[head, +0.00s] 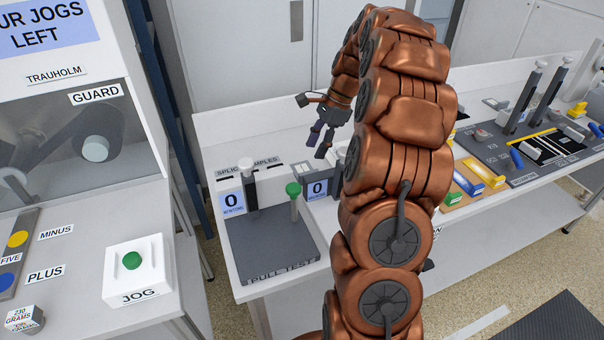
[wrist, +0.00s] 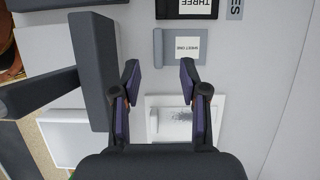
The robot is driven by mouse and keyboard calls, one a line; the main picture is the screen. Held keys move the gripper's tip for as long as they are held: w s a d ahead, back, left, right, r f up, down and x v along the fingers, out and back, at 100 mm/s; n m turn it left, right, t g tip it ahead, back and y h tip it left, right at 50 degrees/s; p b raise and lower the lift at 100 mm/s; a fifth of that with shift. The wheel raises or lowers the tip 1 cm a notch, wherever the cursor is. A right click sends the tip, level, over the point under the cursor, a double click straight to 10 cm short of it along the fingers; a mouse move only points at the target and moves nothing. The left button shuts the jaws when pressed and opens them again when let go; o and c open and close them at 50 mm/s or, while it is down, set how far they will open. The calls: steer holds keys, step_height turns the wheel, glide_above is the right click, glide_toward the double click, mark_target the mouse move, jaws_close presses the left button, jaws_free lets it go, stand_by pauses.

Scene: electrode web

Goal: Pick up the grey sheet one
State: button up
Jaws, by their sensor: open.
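The grey sheet one (wrist: 158,50) lies flat on the pale bench in the wrist view, with a white label reading SHEET ONE on it. My gripper (wrist: 159,72) is open and empty, with its two dark fingers spread to the left and right, just below the sheet in the picture. I cannot tell its height above the bench. In the head view my gripper (head: 322,135) hangs over the back of the bench, behind the pull test stand. I cannot make out the sheet in the head view.
A black sheet labelled THREE (wrist: 170,9) lies just above sheet one. A white tray (wrist: 221,118) with a grey strip lies below it, partly behind my fingers. The dark pull test stand (head: 270,245) has upright posts, including a green-topped one (head: 293,190), near my gripper.

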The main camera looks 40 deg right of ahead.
mark_target(309, 172)
steer(key=shift+w+d+f, duration=0.1)
steer(key=shift+d+f, duration=0.1)
steer(key=shift+d, duration=0.05)
steer(key=shift+s+p+x, duration=0.15)
steer(key=shift+p+x, duration=0.4)
steer(key=shift+x, duration=1.35)
steer(key=shift+s+p+x, duration=0.15)
steer(key=shift+p+x, duration=0.4)
steer(key=shift+x, duration=1.35)
steer(key=shift+d, duration=0.1)
steer(key=shift+c, duration=0.3)
jaws_close()
